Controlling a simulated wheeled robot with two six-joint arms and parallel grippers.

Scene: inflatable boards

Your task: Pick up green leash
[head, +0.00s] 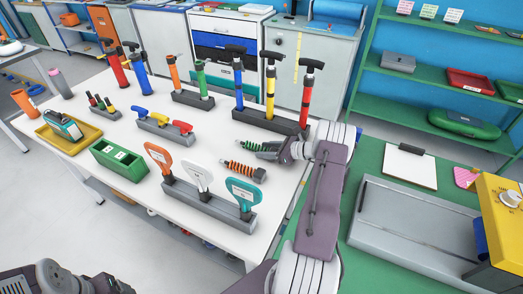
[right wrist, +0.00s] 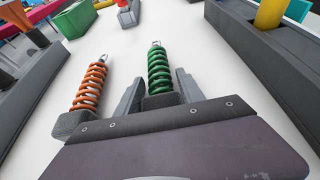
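The green leash is a tight green coil with a dark base and a metal clip at its far end. It lies on the white table in the head view (head: 246,146) and points away from me in the right wrist view (right wrist: 159,70). My right gripper (right wrist: 158,88) is open, with one finger on each side of the coil's near end and a visible gap on the right side. In the head view the right gripper (head: 266,151) hides part of the leash. Grey parts of my left arm show at the bottom left; its fingers are not clear.
An orange coil (right wrist: 90,86) lies close to the left of the green one. A rack of pumps (head: 270,120) stands behind, and a grey rack with paddle-shaped tags (head: 210,204) in front. A green box (head: 119,162) stands further left.

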